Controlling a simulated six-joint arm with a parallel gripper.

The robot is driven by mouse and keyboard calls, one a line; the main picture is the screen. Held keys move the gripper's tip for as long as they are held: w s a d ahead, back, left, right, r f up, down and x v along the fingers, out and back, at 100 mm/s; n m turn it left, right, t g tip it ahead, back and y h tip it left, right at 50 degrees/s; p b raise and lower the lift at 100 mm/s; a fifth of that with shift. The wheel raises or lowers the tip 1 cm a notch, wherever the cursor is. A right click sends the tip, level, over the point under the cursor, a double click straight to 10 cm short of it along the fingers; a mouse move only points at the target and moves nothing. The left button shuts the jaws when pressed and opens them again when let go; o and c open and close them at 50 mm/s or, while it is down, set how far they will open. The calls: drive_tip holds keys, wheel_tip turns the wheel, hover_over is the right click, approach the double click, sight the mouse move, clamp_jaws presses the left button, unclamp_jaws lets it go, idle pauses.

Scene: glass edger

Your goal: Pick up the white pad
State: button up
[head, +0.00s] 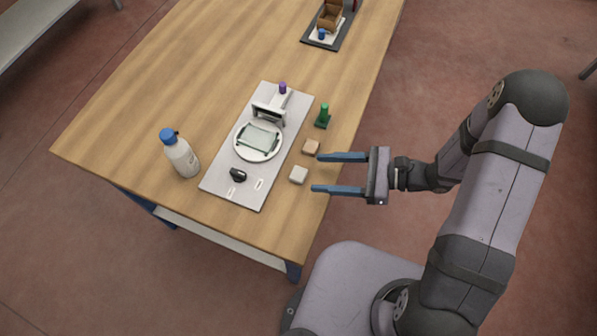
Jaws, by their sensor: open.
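The white pad (299,175) is a small pale block on the wooden table, just right of the grey base plate and near the table's right edge. A similar tan block (311,147) lies a little beyond it. My gripper (316,173) is open with two blue fingers pointing left. In the picture its fingertips reach over the table's right edge, to the right of the white pad. Nothing is between the fingers. I cannot tell the gripper's height above the table from this view.
The glass edger's grey plate (217,184) carries a round white disc with a glass piece (260,137) and a black knob (238,175). A green object (323,116) stands right of it. A white bottle with a blue cap (180,154) stands left. A dark tray (345,40) is at the back.

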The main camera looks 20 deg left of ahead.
sight(299, 173)
drive_tip(key=p+x, duration=0.1)
drive_tip(key=x, duration=0.2)
drive_tip(key=shift+s+f, duration=0.1)
drive_tip(key=shift+s, duration=0.15)
drive_tip(key=shift+a+f+p, duration=0.35)
drive_tip(key=shift+a, duration=0.4)
drive_tip(key=c, duration=1.1)
